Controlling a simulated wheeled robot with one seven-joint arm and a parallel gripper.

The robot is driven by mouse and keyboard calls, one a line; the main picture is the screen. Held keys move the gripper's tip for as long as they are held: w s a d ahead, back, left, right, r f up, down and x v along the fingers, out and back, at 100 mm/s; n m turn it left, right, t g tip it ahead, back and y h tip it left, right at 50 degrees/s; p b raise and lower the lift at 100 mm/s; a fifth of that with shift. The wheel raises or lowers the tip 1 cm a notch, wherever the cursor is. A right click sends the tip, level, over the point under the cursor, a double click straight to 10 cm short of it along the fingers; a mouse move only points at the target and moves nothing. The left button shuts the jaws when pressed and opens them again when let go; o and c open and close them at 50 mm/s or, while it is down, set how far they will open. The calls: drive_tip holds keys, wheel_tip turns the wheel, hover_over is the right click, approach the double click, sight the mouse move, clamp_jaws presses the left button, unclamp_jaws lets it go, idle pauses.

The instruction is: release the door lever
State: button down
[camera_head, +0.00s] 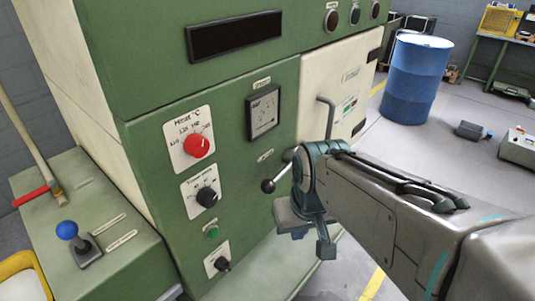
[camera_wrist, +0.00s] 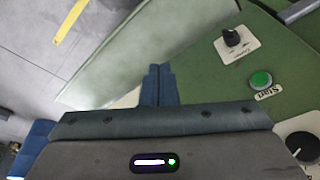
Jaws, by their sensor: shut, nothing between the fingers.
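A grey bent lever (camera_head: 327,112) stands out from the cream door (camera_head: 345,80) on the front of the green machine in the head view. A second lever with a black ball end (camera_head: 269,185) sticks out lower on the green front; its hub is partly behind my arm. My gripper (camera_wrist: 160,70) is shut and empty, its two blue fingers together in the wrist view. In the head view my gripper (camera_head: 300,234) hangs below and in front of both levers, apart from them, its fingertips hard to make out. The wrist view shows neither lever.
The green panel carries a red heat knob (camera_head: 197,146), black knobs (camera_head: 207,197) and a green start button (camera_wrist: 261,80). A pale ledge (camera_wrist: 150,50) runs below the panel. A blue barrel (camera_head: 416,80) stands at the right. A side bench (camera_head: 90,240) is at the left.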

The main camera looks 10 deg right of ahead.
sight(273, 182)
drive_tip(key=w+d+r+n+y+p, duration=0.1)
drive_tip(key=w+d+r+n+y, duration=0.2)
drive_tip(key=w+r, duration=0.2)
drive_tip(key=w+d+r+n+y+p, duration=0.1)
drive_tip(key=w+d+r+n+y, duration=0.2)
drive_tip(key=r, duration=0.7)
drive_tip(key=shift+w+d, duration=0.6)
drive_tip(key=shift+w, duration=0.65)
drive_tip(key=shift+f, duration=0.15)
drive_tip(key=p+x, duration=0.1)
drive_tip(key=x, duration=1.2)
drive_tip(key=shift+a+f+p, duration=0.3)
drive_tip(key=shift+a+p, duration=0.05)
drive_tip(key=shift+a, duration=0.05)
drive_tip(key=shift+f, duration=0.15)
